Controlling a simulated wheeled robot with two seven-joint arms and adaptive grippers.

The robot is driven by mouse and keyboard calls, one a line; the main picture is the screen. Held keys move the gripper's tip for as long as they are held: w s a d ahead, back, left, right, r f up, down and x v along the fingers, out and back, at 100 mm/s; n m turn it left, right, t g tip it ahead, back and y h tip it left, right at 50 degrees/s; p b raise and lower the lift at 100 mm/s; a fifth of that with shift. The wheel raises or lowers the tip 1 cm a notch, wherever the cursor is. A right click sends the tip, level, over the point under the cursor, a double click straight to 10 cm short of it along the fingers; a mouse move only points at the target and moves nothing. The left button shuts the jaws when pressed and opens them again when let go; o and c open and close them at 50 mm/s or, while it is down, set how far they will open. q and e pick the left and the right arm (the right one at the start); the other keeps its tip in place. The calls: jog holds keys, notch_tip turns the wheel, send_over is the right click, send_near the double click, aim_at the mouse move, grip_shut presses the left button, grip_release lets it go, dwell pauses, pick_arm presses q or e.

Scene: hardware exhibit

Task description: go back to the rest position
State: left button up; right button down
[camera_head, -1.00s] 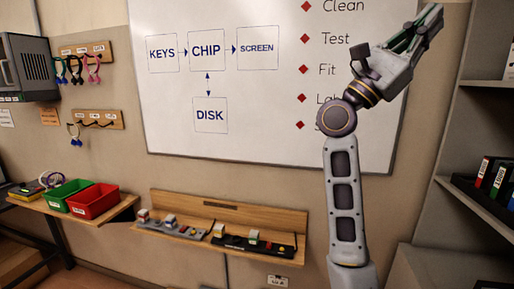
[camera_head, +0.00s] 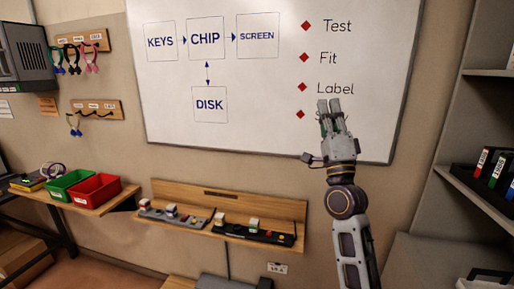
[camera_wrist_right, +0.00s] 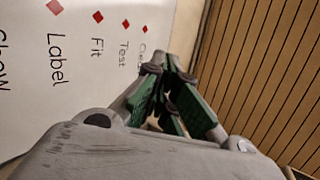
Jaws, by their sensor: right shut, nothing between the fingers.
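My right gripper (camera_head: 329,104) is raised in front of the lower right part of the whiteboard in the head view, fingers pointing up. It is shut and empty. The right wrist view shows its green-padded fingers (camera_wrist_right: 172,68) close together, with nothing held between them. My right arm rises from the bottom edge of the head view. My left gripper and left arm are not in the head view.
A whiteboard (camera_head: 265,110) hangs on the wall. Below it is a wooden wall shelf (camera_head: 230,192) with devices. Green (camera_head: 70,186) and red (camera_head: 95,190) bins stand on a side bench at left. A shelf with binders (camera_head: 490,168) is at right.

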jog(key=w+a+f+n+g+y, duration=0.15)
jog(key=f+n+g, duration=0.25)
jog(key=f, duration=0.5)
jog(key=a+f+n+g+y, duration=0.2)
jog(key=f+n+g, duration=0.15)
jog(key=f, duration=0.55)
jog(key=s+f+n+g+h, duration=0.1)
jog(key=s+f+n+g, duration=0.15)
jog(key=f, duration=0.75)
jog(key=s+f+n+g+h, duration=0.1)
jog(key=s+f+n+g, duration=0.2)
jog(key=f, duration=0.6)
jog(key=s+d+f+n+g+h, duration=0.1)
jog(key=s+d+f+g, duration=0.25)
jog(key=s+f, duration=0.4)
jog(key=s+d+f+n+g+h, duration=0.2)
jog(key=s+f+g, duration=0.3)
jog(key=s+f, duration=0.3)
jog(key=s+d+f+n+g+h, duration=0.15)
jog(key=s+f+g, duration=0.25)
jog(key=s+f, duration=0.75)
jog(key=f, duration=2.8)
jog(key=s+d+f+g, duration=0.1)
jog(key=s+d+f, duration=0.1)
jog(key=s+f, duration=0.8)
jog(key=s+d+f+g, duration=0.1)
jog(key=s+d+f, duration=0.2)
jog(key=s+f, duration=0.6)
jog(key=s, duration=0.3)
jog(key=shift+s+f, duration=0.4)
